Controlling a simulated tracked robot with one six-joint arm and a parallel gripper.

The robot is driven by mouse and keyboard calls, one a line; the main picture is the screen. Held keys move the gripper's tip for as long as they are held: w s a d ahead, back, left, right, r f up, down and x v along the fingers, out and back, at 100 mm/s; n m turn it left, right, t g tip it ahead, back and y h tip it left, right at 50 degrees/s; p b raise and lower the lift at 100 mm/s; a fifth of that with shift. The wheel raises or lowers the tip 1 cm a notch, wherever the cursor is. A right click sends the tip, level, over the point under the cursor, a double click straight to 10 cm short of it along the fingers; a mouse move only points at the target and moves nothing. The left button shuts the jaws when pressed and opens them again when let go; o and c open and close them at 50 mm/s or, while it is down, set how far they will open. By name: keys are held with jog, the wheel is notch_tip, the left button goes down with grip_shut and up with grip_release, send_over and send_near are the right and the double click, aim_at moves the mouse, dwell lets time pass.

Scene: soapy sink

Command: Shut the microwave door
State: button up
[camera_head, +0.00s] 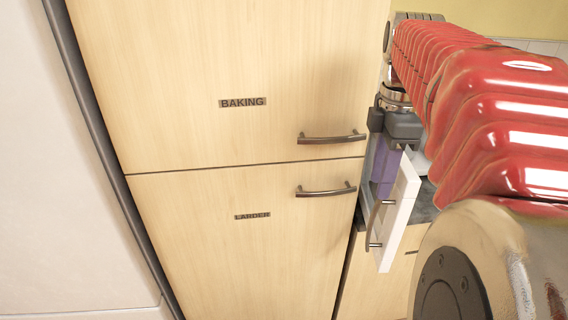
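A white door (402,214) with a curved metal handle (371,222) stands out edge-on at right of centre, and it looks like the microwave door, open. The microwave body is mostly hidden behind my red arm. My gripper (394,135) shows as grey blocks at the arm's far end, just above the door's top edge. A purple shape (384,170) lies below the grey blocks, behind the door; I cannot tell whether it is part of my gripper. The fingertips do not show clearly, nor whether they touch the door.
Tall wooden cupboards, labelled BAKING (200,60) and LARDER (230,260), fill the middle, both shut, with bar handles (331,137) near the door. A dark worktop (424,204) and wooden lower unit (370,285) stand at right. A pale wall (60,200) is at left.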

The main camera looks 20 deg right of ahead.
aim_at(367, 237)
jog(key=shift+d+f, duration=0.1)
dwell(0.3)
notch_tip(367, 237, down, 14)
jog(key=shift+r, duration=0.15)
dwell(0.5)
grip_shut()
dwell(0.4)
